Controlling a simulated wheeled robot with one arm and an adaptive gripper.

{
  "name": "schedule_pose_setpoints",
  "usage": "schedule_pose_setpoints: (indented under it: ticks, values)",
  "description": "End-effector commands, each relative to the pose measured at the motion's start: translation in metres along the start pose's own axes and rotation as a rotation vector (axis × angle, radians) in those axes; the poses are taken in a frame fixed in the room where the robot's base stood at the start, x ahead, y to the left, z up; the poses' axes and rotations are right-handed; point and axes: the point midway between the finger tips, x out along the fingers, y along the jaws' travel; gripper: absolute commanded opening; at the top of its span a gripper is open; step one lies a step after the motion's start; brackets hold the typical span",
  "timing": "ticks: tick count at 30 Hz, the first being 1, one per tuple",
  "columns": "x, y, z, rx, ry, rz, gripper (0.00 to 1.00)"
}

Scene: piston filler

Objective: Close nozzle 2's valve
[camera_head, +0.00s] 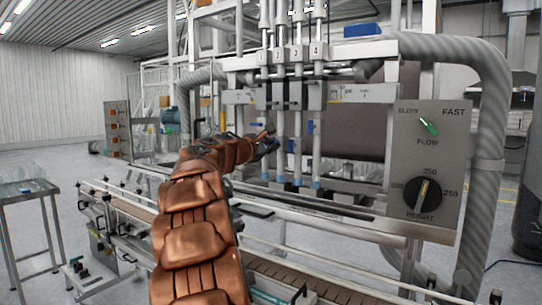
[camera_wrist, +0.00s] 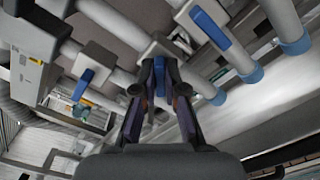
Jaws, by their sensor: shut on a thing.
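Four labelled nozzle pipes stand side by side on the filler; nozzle 2 (camera_head: 280,57) is second from the left. My gripper (camera_head: 272,141) reaches in from the left at valve height. In the wrist view, my gripper's fingers (camera_wrist: 161,92) are shut on a blue valve handle (camera_wrist: 160,75), which appears to be nozzle 2's. The fingers hide most of it, so its angle is hard to tell. Neighbouring blue handles show at left (camera_wrist: 82,85) and right (camera_wrist: 210,28); the right one lies along its pipe.
The control panel (camera_head: 431,165) with a green flow knob (camera_head: 428,127) and black height knob (camera_head: 424,197) stands to the right. The conveyor (camera_head: 270,277) runs below. Blue nozzle tips (camera_wrist: 295,46) sit close by on the right. A table (camera_head: 28,190) stands far left.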

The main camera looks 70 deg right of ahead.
Motion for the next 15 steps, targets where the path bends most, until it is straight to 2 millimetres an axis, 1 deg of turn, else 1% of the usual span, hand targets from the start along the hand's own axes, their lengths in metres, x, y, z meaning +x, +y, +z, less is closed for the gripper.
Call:
schedule_pose_setpoints:
  ticks: [2,15]
  values:
    - [-0.0001,-0.0042,-0.0035,0.075,-0.001,0.002,0.0]
    - [0.0003,-0.0054,-0.0045,0.472,0.0,0.001,0.0]
